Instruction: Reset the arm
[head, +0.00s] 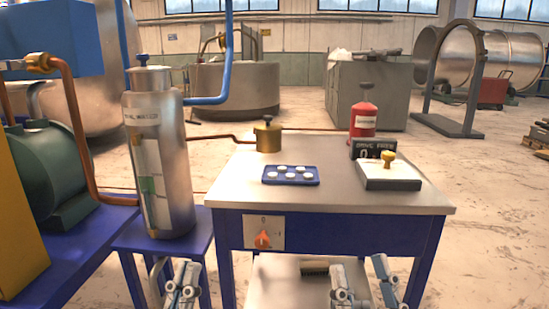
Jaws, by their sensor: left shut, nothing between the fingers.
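My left gripper (184,270) is at the bottom edge, in front of the small blue stand at the left. Its fingers are together and hold nothing. My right gripper (359,264) is at the bottom edge, low in front of the table's lower shelf. Its two fingers stand apart with nothing seen between them. Both grippers are below the tabletop (235,184) and apart from the things on it. The rest of both arms is cut off by the lower edge.
The table holds a brass pot (267,137), a blue tray (270,181) of white discs, a red bottle (362,121) and a scale (388,178). An orange knob (263,239) is on its front. A metal cylinder (176,205) stands at the left. Floor is open at the right.

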